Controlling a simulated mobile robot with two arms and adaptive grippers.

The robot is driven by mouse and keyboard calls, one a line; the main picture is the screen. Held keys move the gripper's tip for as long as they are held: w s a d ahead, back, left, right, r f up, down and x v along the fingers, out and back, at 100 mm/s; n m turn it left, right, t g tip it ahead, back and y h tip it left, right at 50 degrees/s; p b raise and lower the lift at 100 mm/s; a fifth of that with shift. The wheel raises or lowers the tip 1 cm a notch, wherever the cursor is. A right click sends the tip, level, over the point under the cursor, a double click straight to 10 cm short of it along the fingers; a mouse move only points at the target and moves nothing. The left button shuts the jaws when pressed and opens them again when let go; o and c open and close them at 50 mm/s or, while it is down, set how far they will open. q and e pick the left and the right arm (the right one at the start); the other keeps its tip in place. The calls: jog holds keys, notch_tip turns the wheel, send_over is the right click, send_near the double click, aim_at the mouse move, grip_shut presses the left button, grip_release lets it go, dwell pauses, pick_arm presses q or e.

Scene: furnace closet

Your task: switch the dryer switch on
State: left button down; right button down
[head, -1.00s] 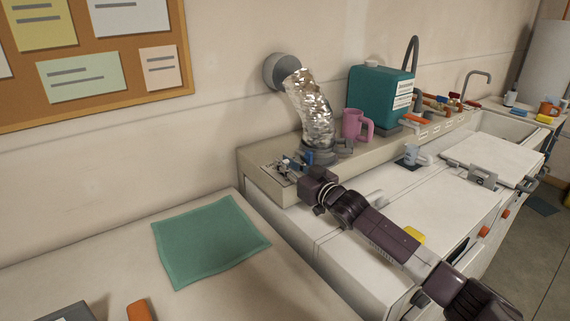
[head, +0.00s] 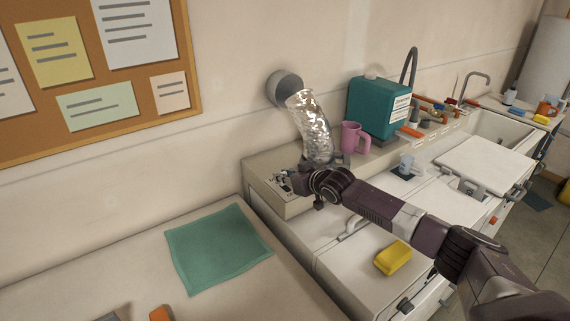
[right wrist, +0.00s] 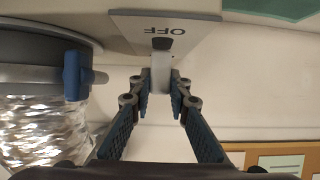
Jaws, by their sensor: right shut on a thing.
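The dryer switch is a pale lever (right wrist: 160,76) on a light plate (right wrist: 188,33) in the right wrist view. The plate has a dark slot and the word OFF, upside down, beside the lever. My right gripper (right wrist: 160,88) is shut on the lever, with a fingertip on each side of it. In the head view my right gripper (head: 288,182) is at the left end of the dryer's raised rear panel (head: 296,206), and it and the wrist hide much of the switch. Which way the lever is thrown is hard to tell. My left gripper is not in view.
A silver duct (head: 312,125) rises close behind the gripper; its blue clamp handle (right wrist: 72,75) shows in the wrist view. A pink mug (head: 351,138) and teal jug (head: 376,106) stand right of it. A yellow sponge (head: 393,257) lies on the machine top; a green cloth (head: 218,248) lies left.

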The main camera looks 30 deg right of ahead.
jog(key=shift+w+a+r+g+p, duration=0.1)
jog(key=shift+w+r+g+p, duration=0.35)
jog(key=shift+g+p, duration=0.35)
jog(key=shift+w+f+g, duration=0.2)
jog(key=shift+f+g, duration=0.05)
jog(key=shift+g, duration=0.25)
jog(key=shift+w+a+f+g, duration=0.1)
jog(key=shift+w+f+g, duration=0.1)
jog(key=shift+g, duration=0.2)
jog(key=shift+w+f+g+h+b, duration=0.25)
jog(key=shift+g+h+b, duration=0.15)
jog(key=shift+g+b, duration=0.65)
pick_arm(q)
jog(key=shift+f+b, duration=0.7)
jog(key=shift+b, duration=0.35)
pick_arm(e)
jog(key=shift+w+f+g, duration=0.1)
jog(key=shift+w+g, duration=0.05)
jog(key=shift+g, duration=0.5)
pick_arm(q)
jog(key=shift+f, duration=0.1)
pick_arm(e)
jog(key=c, duration=1.8)
grip_release()
jog(key=shift+w, duration=0.1)
